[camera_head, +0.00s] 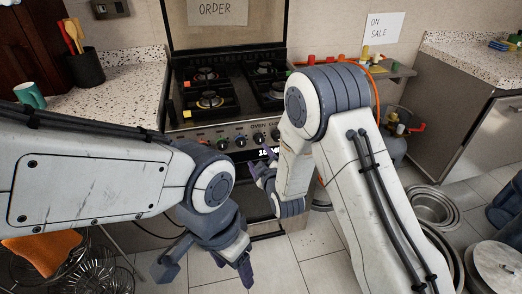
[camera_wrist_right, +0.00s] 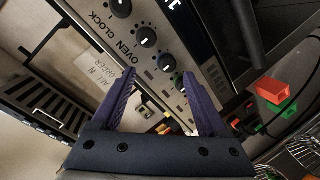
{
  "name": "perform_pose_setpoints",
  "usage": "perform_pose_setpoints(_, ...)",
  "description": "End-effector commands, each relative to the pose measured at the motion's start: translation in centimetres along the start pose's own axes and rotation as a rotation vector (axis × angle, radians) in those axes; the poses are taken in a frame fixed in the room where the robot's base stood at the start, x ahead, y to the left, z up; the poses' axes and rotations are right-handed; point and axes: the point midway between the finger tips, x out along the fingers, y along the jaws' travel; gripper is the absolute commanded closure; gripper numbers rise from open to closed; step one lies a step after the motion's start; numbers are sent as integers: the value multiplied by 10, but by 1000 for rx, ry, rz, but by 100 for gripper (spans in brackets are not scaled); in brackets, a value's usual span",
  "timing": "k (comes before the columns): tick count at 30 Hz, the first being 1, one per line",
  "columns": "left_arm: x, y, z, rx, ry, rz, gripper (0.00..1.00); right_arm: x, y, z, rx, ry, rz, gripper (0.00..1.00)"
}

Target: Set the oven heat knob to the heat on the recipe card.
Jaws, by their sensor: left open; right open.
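The oven (camera_head: 235,145) has a row of black knobs (camera_head: 240,140) with white marks along its front panel. In the right wrist view, knobs (camera_wrist_right: 145,36) run diagonally beside "OVEN CLOCK" lettering; I cannot tell which sets the heat. My right gripper (camera_head: 262,172) is open just in front of the panel; its empty fingers (camera_wrist_right: 158,85) point toward the panel's lower knobs. My left gripper (camera_head: 205,270) is open and empty, low in front of the oven. I cannot make out a recipe card.
A paper reading "ORDER" (camera_head: 216,10) is above the stove, and an "ON SALE" sign (camera_head: 384,27) is on the wall. Burners (camera_head: 210,99) top the stove. Counters stand either side. Metal pots (camera_head: 433,207) and wire racks (camera_head: 85,268) stand on the floor. Coloured blocks (camera_wrist_right: 273,90) lie right.

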Motion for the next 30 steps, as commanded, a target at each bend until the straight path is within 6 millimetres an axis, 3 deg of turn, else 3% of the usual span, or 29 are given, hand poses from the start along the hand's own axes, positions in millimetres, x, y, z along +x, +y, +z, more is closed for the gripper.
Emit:
perform_pose_setpoints(1,10,-1,1,0,0,0,36,6,-6,19,-37,21,50,24)
perform_pose_setpoints(3,15,-1,1,0,0,0,36,9,-5,30,-84,53,116,24)
perform_pose_setpoints(8,20,-1,1,0,0,0,36,8,-1,42,-147,95,207,24)
perform_pose_setpoints(14,18,-1,1,0,0,0,36,21,5,40,-159,107,230,24)
perform_pose_setpoints(24,15,-1,1,0,0,0,36,80,18,33,-157,106,228,24)
perform_pose_setpoints(30,15,-1,1,0,0,0,36,102,22,30,-157,106,227,24)
